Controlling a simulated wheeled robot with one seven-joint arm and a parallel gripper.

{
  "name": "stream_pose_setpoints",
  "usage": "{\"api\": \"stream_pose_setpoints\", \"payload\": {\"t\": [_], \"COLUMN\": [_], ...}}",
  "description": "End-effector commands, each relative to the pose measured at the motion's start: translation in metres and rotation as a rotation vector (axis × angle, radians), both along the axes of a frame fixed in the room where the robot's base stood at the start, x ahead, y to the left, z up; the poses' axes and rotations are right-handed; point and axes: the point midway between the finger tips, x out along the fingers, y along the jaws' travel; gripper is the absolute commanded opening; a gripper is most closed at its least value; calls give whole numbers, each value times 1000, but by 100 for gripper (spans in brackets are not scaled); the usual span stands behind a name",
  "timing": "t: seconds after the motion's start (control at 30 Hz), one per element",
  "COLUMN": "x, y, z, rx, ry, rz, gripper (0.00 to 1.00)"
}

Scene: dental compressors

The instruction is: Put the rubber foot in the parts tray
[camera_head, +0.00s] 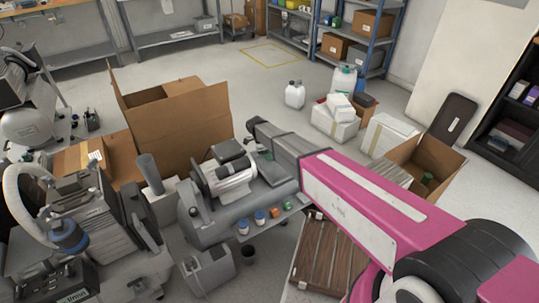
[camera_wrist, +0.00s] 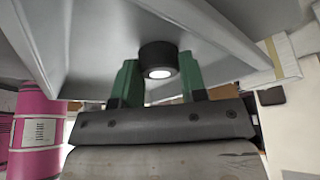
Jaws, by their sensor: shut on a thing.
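In the wrist view, my gripper (camera_wrist: 158,78) has two green fingers, one on each side of a short black round rubber foot (camera_wrist: 157,55) with a pale disc in its end. The fingers are shut on the foot. A grey panel with raised edges fills the view just behind the foot; I cannot tell whether they touch. I cannot identify the parts tray for certain; a grey surface (camera_head: 291,212) with small blue-capped jars (camera_head: 260,217) lies beside the compressor.
An open cardboard box (camera_head: 188,125) stands behind the compressor. More machines (camera_head: 85,215) crowd the left. A brown slatted crate (camera_head: 328,255) is below my arm. Another open box (camera_head: 425,165) and white containers stand at right. The floor behind is mostly free.

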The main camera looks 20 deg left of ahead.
Motion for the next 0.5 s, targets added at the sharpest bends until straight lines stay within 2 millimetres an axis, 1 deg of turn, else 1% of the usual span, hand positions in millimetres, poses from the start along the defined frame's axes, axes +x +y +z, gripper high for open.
{"api": "stream_pose_setpoints", "payload": {"t": [0.17,0.2,0.27,0.3,0.5], "x": [0,0,0,0,0], "y": [0,0,0,0,0], "z": [-1,-2,-1,-1,-1], "rx": [0,0,0,0,0], "ry": [0,0,0,0,0], "rz": [0,0,0,0,0], "gripper": [16,42,62,65,65]}}
